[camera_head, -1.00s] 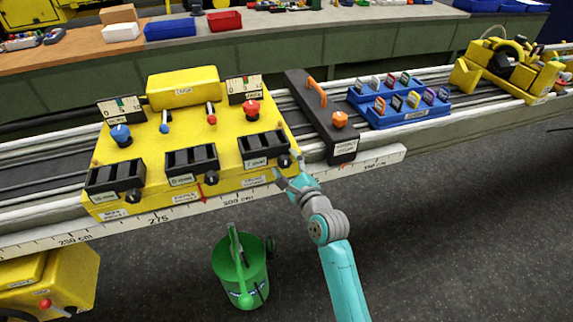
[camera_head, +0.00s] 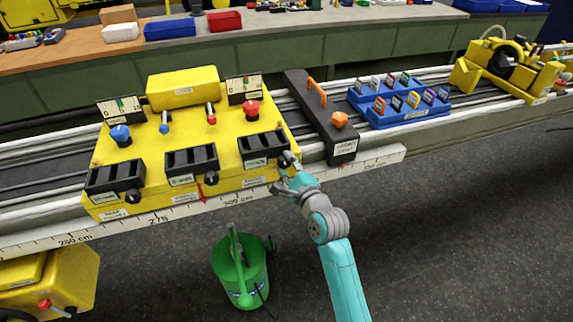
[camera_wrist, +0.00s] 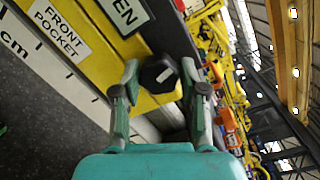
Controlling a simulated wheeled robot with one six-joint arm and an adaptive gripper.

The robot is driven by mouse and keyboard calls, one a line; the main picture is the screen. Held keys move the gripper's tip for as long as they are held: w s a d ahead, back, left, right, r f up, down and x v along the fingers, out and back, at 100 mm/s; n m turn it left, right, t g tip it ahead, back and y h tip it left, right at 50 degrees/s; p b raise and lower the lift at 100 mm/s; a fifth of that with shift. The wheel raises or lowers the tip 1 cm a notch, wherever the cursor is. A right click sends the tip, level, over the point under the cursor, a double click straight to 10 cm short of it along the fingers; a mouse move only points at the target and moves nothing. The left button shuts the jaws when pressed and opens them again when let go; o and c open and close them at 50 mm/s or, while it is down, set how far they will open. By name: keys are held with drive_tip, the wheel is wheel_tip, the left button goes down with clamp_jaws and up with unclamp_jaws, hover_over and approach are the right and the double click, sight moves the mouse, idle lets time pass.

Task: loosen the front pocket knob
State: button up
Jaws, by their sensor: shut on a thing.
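The front pocket knob (camera_wrist: 158,74) is black with a small pale mark. It sits between the two fingers of my gripper (camera_wrist: 161,88) in the wrist view, and the fingers are shut on it. In the head view my gripper (camera_head: 284,168) is at the right front of the yellow carriage (camera_head: 190,120), beside the right-hand black pocket (camera_head: 263,146), and largely covers the knob.
A dark block (camera_head: 327,120) with orange handle and knob crosses the rail just right of the carriage. A blue tray (camera_head: 408,117) stands farther right. A white scale runs along the front edge. A green bucket (camera_head: 240,272) is on the floor below.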

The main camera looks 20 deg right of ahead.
drive_tip(key=n, duration=0.3)
drive_tip(key=shift+n, duration=0.3)
drive_tip(key=n+h, duration=0.1)
drive_tip(key=n, duration=0.3)
drive_tip(key=shift+a+g, duration=0.1)
drive_tip(key=shift+g, duration=0.2)
drive_tip(key=n+h, duration=0.1)
drive_tip(key=n, duration=0.7)
drive_tip(key=shift+f+h, duration=0.1)
drive_tip(key=shift+h, duration=0.3)
drive_tip(key=n, duration=0.3)
drive_tip(key=shift+h, duration=0.3)
drive_tip(key=n, duration=0.3)
drive_tip(key=shift+f+n+h, duration=0.1)
drive_tip(key=shift+n+h, duration=0.2)
drive_tip(key=n, duration=0.6)
drive_tip(key=shift+t, duration=0.4)
drive_tip(key=shift+n, duration=0.4)
